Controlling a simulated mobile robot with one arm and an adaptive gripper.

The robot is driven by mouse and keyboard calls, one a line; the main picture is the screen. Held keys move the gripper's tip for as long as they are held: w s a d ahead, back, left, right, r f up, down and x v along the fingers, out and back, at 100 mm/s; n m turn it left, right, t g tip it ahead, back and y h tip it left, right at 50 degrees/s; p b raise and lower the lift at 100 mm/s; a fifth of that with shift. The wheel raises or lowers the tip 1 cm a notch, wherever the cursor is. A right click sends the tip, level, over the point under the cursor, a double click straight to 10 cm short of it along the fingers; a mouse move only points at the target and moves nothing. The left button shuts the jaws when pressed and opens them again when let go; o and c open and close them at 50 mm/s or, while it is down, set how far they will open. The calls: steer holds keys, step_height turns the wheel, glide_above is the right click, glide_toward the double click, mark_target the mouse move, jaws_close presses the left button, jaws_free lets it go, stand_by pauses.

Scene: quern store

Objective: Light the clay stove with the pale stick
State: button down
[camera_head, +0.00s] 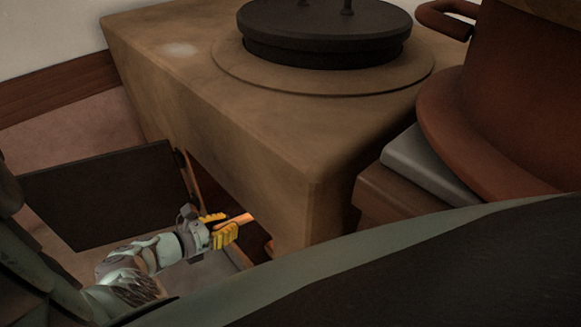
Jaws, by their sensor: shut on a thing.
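The clay stove (250,130) is a large brown block with a round dark lid on top. Its dark door (100,195) stands open at the left of its front. My gripper (226,228) with yellow fingers is at the stove's low front opening. It is shut on the pale stick (240,219), whose visible part glows orange as it points right into the opening. The stick's far end and the inside of the stove are mostly hidden by the stove's front corner.
A dark lid (325,35) sits on the stove top. A large reddish-brown pot (510,110) stands to the right on a grey slab (420,165) and a brown block (385,195). A dark rounded shape with a pale green edge fills the lower right foreground.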

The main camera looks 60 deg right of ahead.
steer(key=p+v, duration=0.4)
steer(key=v, duration=0.7)
stand_by(0.3)
stand_by(0.3)
